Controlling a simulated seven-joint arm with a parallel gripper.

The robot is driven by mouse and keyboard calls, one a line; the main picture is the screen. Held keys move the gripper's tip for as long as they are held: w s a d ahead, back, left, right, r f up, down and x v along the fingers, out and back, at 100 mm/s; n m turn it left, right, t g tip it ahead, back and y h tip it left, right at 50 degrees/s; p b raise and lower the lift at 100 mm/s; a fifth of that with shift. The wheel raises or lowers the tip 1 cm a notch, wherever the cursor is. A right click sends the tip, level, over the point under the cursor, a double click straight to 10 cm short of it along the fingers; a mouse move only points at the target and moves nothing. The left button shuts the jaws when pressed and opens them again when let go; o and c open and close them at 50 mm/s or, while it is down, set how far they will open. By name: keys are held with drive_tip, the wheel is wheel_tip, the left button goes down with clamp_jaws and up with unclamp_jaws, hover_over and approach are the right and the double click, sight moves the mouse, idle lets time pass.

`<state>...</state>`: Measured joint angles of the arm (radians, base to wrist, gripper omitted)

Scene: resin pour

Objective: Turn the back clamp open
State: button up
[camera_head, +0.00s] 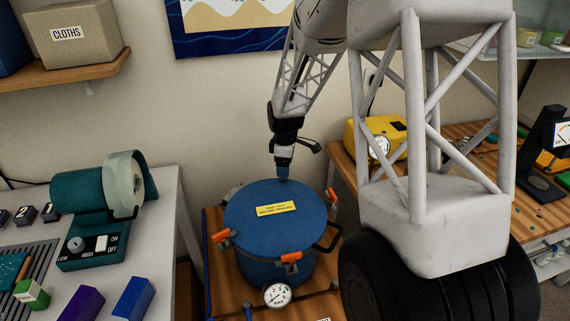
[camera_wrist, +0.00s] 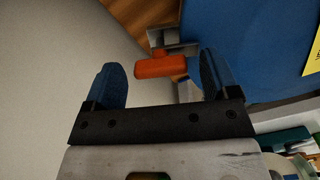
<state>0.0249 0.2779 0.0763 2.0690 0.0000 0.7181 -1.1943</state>
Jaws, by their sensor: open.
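A blue pressure pot (camera_head: 262,215) with a round blue lid and yellow label stands on a wooden surface. Orange-handled clamps show at its rim: left (camera_head: 222,236), front (camera_head: 291,257) and right (camera_head: 332,195). My gripper (camera_head: 284,170) points down at the pot's back edge and hides the back clamp in the head view. In the wrist view, the back clamp's orange handle (camera_wrist: 160,67) lies between my open blue fingers, its inner end close to the right finger. It sits beside a metal bracket at the lid's edge. I cannot tell whether either finger touches it.
A pressure gauge (camera_head: 278,294) sits at the pot's front, and black handles stick out from its side. The wall (camera_head: 230,120) is close behind. A teal machine (camera_head: 100,215) stands on the left table; a yellow device (camera_head: 377,137) stands on the right bench.

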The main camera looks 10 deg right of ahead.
drive_tip(key=shift+c, duration=0.5)
drive_tip(key=c, duration=0.8)
drive_tip(key=shift+m, duration=0.4)
drive_tip(key=m, duration=1.2)
drive_tip(key=shift+m, duration=0.3)
drive_tip(key=m, duration=0.4)
drive_tip(key=shift+m, duration=0.3)
